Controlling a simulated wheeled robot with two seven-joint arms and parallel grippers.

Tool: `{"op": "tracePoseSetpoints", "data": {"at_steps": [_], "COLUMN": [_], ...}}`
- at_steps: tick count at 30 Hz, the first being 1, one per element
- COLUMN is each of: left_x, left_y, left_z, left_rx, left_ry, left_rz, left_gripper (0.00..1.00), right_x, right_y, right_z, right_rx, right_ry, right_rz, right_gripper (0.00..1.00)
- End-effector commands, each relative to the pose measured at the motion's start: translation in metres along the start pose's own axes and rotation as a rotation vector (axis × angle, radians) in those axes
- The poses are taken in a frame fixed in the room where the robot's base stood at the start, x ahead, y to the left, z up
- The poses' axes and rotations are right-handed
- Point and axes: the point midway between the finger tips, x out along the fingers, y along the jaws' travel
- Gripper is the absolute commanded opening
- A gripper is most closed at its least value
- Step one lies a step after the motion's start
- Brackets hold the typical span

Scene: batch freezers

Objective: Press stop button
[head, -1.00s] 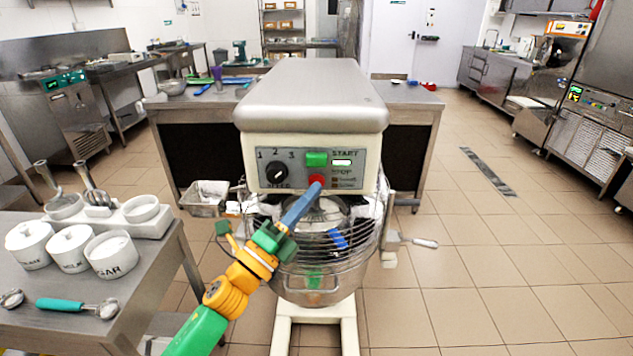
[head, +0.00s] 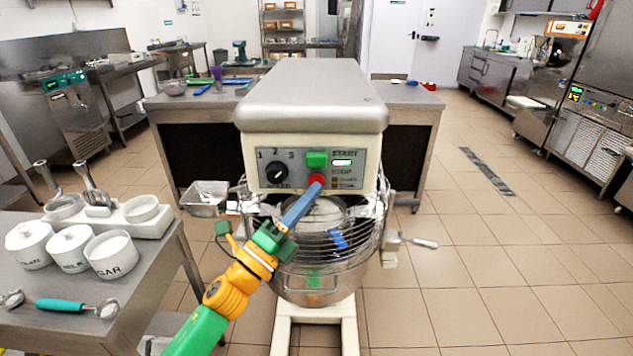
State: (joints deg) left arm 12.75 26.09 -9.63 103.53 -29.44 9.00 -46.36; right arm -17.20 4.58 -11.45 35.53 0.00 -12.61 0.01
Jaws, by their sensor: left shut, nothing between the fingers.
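The red stop button (head: 317,180) is on the front panel (head: 346,168) of a cream and steel mixer (head: 311,95), below the green start button (head: 317,159). My left gripper (head: 314,188) is shut and empty. Its blue fingers point up at the red button, and their tips overlap its lower edge. I cannot tell for sure whether they touch it or how far it is pushed in. A black speed dial (head: 277,174) is left of the buttons. My right gripper is not in view.
The mixer's wire guard (head: 350,238) and steel bowl (head: 305,283) lie just behind and below my left gripper. A steel table (head: 60,325) with white canisters (head: 112,254) and scoops stands at the left. The floor to the right is clear.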

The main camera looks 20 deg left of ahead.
Motion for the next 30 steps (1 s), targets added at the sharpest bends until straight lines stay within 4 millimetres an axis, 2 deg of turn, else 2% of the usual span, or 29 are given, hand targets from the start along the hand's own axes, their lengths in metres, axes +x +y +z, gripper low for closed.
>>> {"op": "tracePoseSetpoints", "data": {"at_steps": [30], "left_x": [0.0076], "left_y": [0.0056], "left_z": [0.0054], "left_rx": [0.000], "left_ry": [0.000], "left_rz": [0.000], "left_gripper": [0.00], "right_x": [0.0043], "right_y": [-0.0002], "right_z": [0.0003], "right_rx": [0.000], "right_ry": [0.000], "right_rz": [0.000], "right_gripper": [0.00]}}
